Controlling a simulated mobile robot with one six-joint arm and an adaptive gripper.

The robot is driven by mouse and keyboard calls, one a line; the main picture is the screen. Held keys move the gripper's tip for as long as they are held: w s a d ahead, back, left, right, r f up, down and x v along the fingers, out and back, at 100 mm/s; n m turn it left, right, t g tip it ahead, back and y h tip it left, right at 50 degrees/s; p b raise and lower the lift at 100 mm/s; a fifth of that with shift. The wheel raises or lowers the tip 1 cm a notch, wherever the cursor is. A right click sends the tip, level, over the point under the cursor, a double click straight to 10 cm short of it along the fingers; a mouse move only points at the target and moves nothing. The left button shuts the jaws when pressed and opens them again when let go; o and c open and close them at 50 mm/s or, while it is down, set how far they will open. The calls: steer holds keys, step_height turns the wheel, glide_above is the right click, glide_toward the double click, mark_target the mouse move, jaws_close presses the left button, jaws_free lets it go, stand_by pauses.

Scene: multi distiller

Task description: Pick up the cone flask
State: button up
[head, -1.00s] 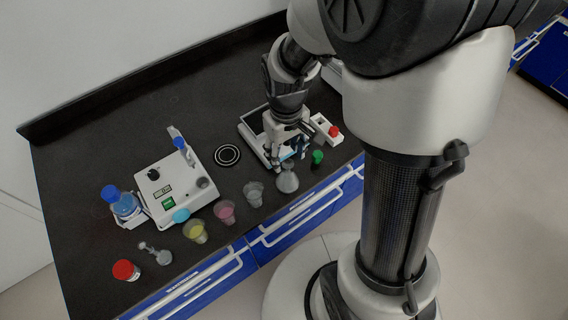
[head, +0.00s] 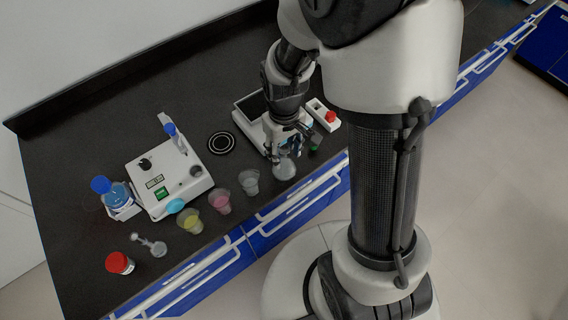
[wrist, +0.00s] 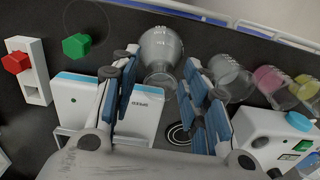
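The clear grey cone flask (head: 285,168) stands near the front edge of the black bench, directly below my gripper (head: 286,150) in the head view. In the wrist view the flask (wrist: 160,52) lies at the fingertips of my gripper (wrist: 160,68), in the gap between the two blue-padded fingers. The fingers are spread, with visible room beside the flask. Its neck and the exact contact are hard to make out.
A green-capped item (wrist: 76,46) stands close beside the flask. On the other side is a clear beaker (head: 249,182), then pink (head: 219,200) and yellow (head: 189,220) ones. A white balance (wrist: 142,105) sits behind, and a white device (head: 160,180) stands farther left.

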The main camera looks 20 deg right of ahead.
jaws_close()
stand_by(0.7)
